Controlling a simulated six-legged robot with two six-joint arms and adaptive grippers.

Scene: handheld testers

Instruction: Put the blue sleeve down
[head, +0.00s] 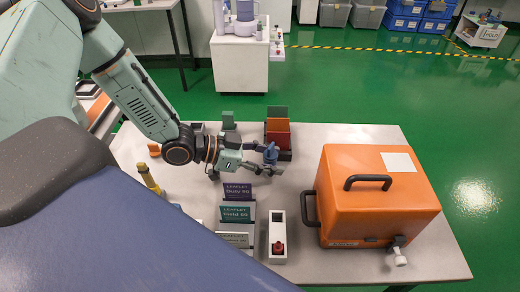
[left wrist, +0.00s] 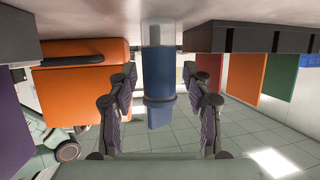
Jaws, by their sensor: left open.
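The blue sleeve (left wrist: 158,75) shows upright in the middle of the left wrist view, which is upside down. It has a pale end toward the tabletop and a dark band around it. It also shows small in the head view (head: 271,153), at the tips of my left gripper (head: 262,160). My left gripper is open, with one finger on each side of the sleeve and a visible gap on both sides in the left wrist view (left wrist: 160,90). The pale end appears to meet the tabletop. My right gripper is not in view.
A large orange case (head: 375,200) with black handles stands at the right of the table. A rack with orange and red panels (head: 278,135) is behind my gripper. Leaflet holders (head: 238,191) and a narrow white tray (head: 278,222) with a red item (head: 279,248) stand in front.

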